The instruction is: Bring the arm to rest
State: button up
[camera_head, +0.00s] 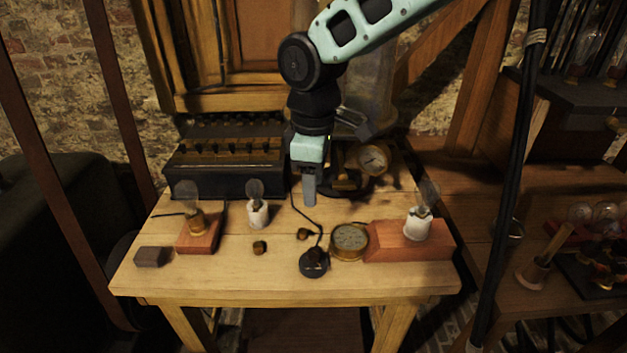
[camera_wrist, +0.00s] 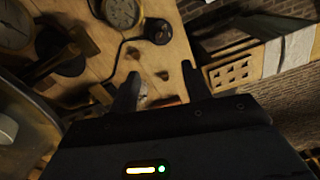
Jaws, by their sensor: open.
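My gripper (camera_head: 309,190) hangs from the arm over the back middle of the wooden table (camera_head: 200,284), fingers pointing down. In the wrist view its two fingers (camera_wrist: 160,88) stand apart with nothing held between them. In the head view the fingers overlap, and the gap between them does not show. My gripper is behind the round brass gauge (camera_head: 349,240) and the black round knob on a cord (camera_head: 313,262), apart from both. The gauge also shows in the wrist view (camera_wrist: 122,12).
A black box with a row of switches (camera_head: 225,175) stands at the back left. Bulbs stand on a left wooden block (camera_head: 197,240), a white holder (camera_head: 258,213) and a right wooden block (camera_head: 385,247). A brass instrument (camera_head: 373,159) stands behind my gripper. The table's front strip is mostly clear.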

jog(key=s+d+m, duration=0.3)
jog(key=s+d, duration=0.3)
jog(key=s, duration=0.6)
jog(key=s+d+m, duration=0.4)
jog(key=s+d, duration=0.2)
jog(key=s, duration=0.5)
jog(key=shift+s+r+m+y, duration=0.3)
jog(key=shift+s, duration=0.05)
